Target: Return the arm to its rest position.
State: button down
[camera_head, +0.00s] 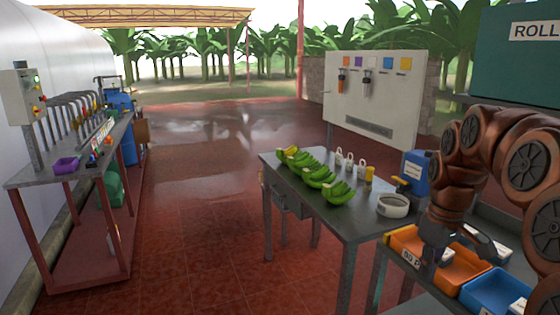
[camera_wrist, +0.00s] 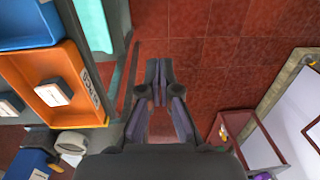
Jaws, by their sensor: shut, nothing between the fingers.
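My copper-coloured arm (camera_head: 470,150) is at the right of the head view, bent with its end pointing down. My gripper (camera_head: 428,270) hangs beside the orange bin (camera_head: 402,237) and covers part of it. In the wrist view my gripper (camera_wrist: 159,82) has its fingers together with nothing between them, above the red floor. The orange bin (camera_wrist: 85,108) shows to its left there, apart from the fingers.
A blue bin (camera_head: 480,291) sits beside the orange one. The metal table (camera_head: 335,218) holds green banana bunches (camera_head: 318,175), a white ring-shaped item (camera_head: 393,206) and a blue device (camera_head: 414,172). A long bench (camera_head: 70,178) stands left. The floor between (camera_head: 200,230) is clear.

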jog(key=s+a+f+m, duration=0.1)
jog(key=s+a, duration=0.3)
jog(key=s, duration=0.4)
jog(key=s+a+f+m+g+p, duration=0.1)
jog(key=s+a+f, duration=0.3)
jog(key=s, duration=0.5)
jog(key=s+a+f+m, duration=0.2)
jog(key=s+a+f, duration=0.1)
jog(key=s, duration=0.6)
jog(key=shift+s+a+f+h+p, duration=0.25)
jog(key=shift+a+h+p, duration=0.15)
jog(key=shift+a, duration=0.5)
